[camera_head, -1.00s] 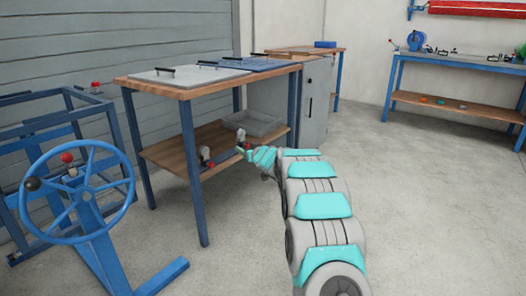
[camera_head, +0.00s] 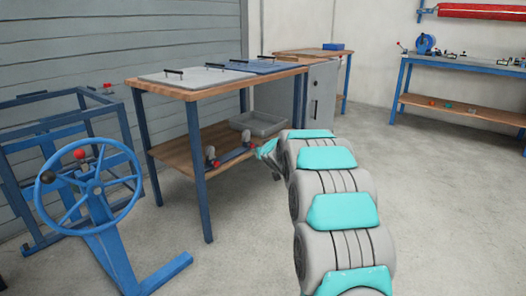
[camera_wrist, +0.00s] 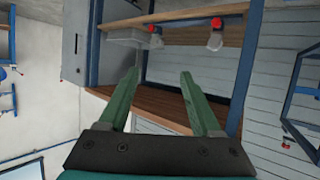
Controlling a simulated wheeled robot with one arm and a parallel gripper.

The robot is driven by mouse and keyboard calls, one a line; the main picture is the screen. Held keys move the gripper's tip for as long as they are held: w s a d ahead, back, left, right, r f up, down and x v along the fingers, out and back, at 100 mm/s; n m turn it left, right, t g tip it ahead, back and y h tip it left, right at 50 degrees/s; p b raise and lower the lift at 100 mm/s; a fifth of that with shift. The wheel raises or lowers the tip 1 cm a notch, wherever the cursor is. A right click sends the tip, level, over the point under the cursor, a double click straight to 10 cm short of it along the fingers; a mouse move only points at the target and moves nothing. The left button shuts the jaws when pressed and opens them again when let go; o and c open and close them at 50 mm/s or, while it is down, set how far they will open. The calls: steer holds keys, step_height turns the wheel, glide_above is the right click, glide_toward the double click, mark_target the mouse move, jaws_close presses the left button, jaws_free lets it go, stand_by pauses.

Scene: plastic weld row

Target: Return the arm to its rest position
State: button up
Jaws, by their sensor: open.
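My gripper (camera_wrist: 160,80) is open in the wrist view, with two green fingers apart and nothing between them. In the head view my gripper (camera_head: 266,150) is small and partly hidden behind my own arm links, in front of the bench's lower shelf. My arm (camera_head: 338,210), grey with turquoise covers, reaches from the lower right towards that shelf. The wrist view is turned roughly upside down, so the shelf shows at its top.
A wooden workbench (camera_head: 205,88) with blue legs stands left of my arm. Red-tipped clamps (camera_head: 211,155) and a grey tray (camera_head: 262,124) rest on its lower shelf. A blue handwheel (camera_head: 92,187) stands at left. The floor (camera_head: 440,200) at right is clear.

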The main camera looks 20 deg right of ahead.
steer(key=s+a+g+p, duration=0.1)
steer(key=s+a+g, duration=0.3)
steer(key=s, duration=1.8)
steer(key=s+a+f+g+p, duration=0.1)
steer(key=s+a+g, duration=0.4)
steer(key=s, duration=1.7)
steer(key=s+a+f+g+y+p, duration=0.1)
steer(key=s+a+g, duration=0.3)
steer(key=s, duration=1.8)
steer(key=shift+s+a+f+g+p, duration=0.2)
steer(key=shift+g+p, duration=0.25)
steer(key=shift+g, duration=0.65)
